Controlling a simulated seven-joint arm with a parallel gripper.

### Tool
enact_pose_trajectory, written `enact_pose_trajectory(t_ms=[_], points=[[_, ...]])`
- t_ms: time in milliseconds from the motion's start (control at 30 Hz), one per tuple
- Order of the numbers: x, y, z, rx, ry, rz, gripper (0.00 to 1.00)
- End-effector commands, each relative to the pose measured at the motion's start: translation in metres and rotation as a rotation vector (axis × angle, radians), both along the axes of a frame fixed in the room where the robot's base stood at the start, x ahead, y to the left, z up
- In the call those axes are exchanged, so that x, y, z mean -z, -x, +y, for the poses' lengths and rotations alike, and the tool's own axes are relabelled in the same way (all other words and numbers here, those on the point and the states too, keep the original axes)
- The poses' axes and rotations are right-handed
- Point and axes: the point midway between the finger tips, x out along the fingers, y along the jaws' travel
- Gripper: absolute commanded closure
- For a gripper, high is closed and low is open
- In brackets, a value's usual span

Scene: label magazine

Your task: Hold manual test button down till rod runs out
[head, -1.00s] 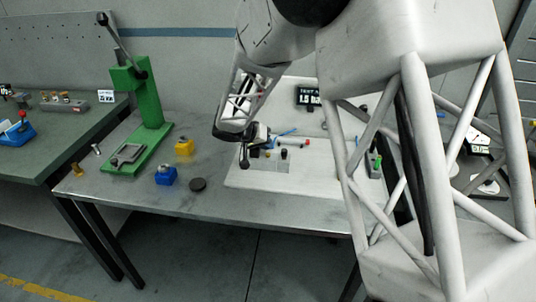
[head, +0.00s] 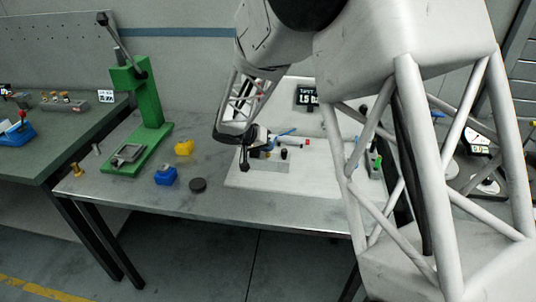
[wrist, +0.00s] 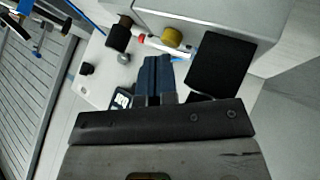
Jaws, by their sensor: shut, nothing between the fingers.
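My gripper (head: 244,165) is over the left part of the white panel (head: 240,183). Its two dark blue fingers (wrist: 156,74) are together with nothing visible between them. In the wrist view, a pale rod with a red end (wrist: 146,40) lies beyond the fingertips, beside an olive-yellow round part (wrist: 172,37). I cannot pick out the manual test button for certain, nor tell whether the fingers touch anything.
A black block (wrist: 222,66) is close right of the fingers in the wrist view. A small black knob (head: 283,153) stands on the panel. A green press (head: 145,100), a blue block (head: 165,176), a yellow block (head: 184,147) and a dark disc (head: 198,185) are to the left.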

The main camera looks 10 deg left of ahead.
Motion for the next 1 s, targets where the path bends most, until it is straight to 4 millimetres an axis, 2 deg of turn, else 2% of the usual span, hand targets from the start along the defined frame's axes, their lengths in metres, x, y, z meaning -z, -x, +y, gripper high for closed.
enact_pose_trajectory(t_ms=[1000], points=[[0.011,0.000,-0.001,0.000,0.001,0.003,1.00]])
